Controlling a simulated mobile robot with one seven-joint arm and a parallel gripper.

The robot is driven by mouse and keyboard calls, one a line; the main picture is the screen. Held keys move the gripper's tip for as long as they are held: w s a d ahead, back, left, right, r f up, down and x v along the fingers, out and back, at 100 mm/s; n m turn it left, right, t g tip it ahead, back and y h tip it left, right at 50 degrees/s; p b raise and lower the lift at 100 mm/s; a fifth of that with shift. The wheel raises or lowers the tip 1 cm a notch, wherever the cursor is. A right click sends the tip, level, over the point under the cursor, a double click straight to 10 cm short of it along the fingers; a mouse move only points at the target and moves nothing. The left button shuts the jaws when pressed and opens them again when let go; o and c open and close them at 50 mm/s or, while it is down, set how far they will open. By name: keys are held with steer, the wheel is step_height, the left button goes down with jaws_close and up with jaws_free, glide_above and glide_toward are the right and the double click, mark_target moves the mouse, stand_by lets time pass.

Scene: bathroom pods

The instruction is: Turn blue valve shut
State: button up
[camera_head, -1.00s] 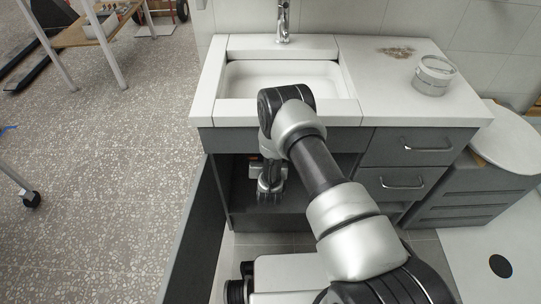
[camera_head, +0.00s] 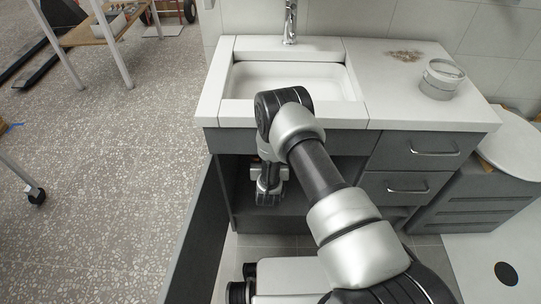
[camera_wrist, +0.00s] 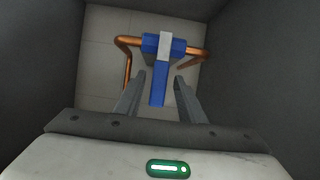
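The blue valve (camera_wrist: 158,85) shows in the wrist view, with a blue body, a pale grey strip across it and a blue lever pointing toward my gripper. It sits on a copper pipe (camera_wrist: 126,62) that bends down at both sides. My gripper (camera_wrist: 157,88) is open, with one finger on each side of the blue lever and visible gaps between. In the head view my gripper (camera_head: 268,198) is inside the open cabinet under the sink, and the valve is hidden there.
Dark cabinet walls (camera_wrist: 40,60) close in on both sides. The open cabinet door (camera_head: 190,240) stands left of my arm. Above are the sink (camera_head: 290,82) and a counter with a round glass jar (camera_head: 440,80). Drawers (camera_head: 415,150) are at the right.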

steer(key=p+v, duration=0.4)
steer(key=v, duration=1.3)
steer(key=shift+s, duration=0.15)
steer(key=shift+s, duration=0.1)
